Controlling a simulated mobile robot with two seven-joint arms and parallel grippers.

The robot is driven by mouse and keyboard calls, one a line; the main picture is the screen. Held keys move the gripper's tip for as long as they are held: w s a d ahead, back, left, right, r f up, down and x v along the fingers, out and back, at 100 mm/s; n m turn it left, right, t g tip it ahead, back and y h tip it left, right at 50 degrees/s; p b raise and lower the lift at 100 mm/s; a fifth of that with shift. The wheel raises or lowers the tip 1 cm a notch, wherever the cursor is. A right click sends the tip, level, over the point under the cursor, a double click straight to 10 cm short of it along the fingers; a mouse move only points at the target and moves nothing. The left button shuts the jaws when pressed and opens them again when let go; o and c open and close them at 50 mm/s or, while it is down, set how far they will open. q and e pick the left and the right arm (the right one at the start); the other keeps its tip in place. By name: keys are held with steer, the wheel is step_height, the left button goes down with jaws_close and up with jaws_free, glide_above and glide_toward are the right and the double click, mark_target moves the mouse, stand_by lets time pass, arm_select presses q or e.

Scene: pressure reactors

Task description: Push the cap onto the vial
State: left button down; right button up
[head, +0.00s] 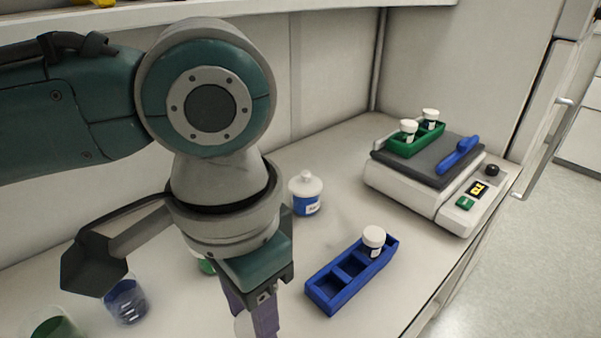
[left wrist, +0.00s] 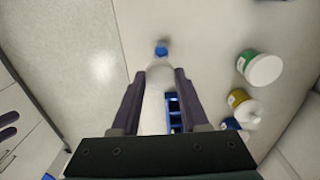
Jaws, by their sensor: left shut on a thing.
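A vial (head: 373,248) stands in the far compartment of the blue rack (head: 330,297), with a white cap (head: 374,233) on top; I cannot tell how firmly the cap sits. My left gripper (head: 262,325) points down to the left of the rack, apart from it, its tips near the lower picture edge. In the left wrist view its fingers (left wrist: 161,85) are closed about a pale white thing (left wrist: 156,95), whose identity is unclear. A small blue part (left wrist: 162,50) shows at its far end. My right gripper is not in view.
A white-lidded blue-labelled jar (head: 306,197) stands behind the rack. A white device (head: 420,190) at the right carries a green rack (head: 403,150) with two white-capped vials. Clear beakers (head: 126,302) stand at lower left. The counter between jar and device is clear.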

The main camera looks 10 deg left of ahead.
arm_select(q)
steer(key=shift+f, duration=0.25)
steer(key=shift+w+f, duration=0.1)
steer(key=shift+f, duration=0.2)
steer(key=shift+a+f+b, duration=0.2)
steer(key=shift+f+b, duration=0.55)
steer(key=shift+b, duration=0.3)
steer(key=shift+f+b, duration=2.25)
steer(key=shift+f, duration=0.1)
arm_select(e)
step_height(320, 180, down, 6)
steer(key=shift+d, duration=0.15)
arm_select(q)
steer(key=shift+r+p, duration=0.1)
steer(key=shift+p, duration=0.85)
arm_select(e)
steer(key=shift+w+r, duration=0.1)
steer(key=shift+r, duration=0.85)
arm_select(q)
steer(key=shift+f+p, duration=0.25)
steer(key=shift+p, duration=0.05)
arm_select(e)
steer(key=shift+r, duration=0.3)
arm_select(q)
steer(key=shift+p, duration=0.4)
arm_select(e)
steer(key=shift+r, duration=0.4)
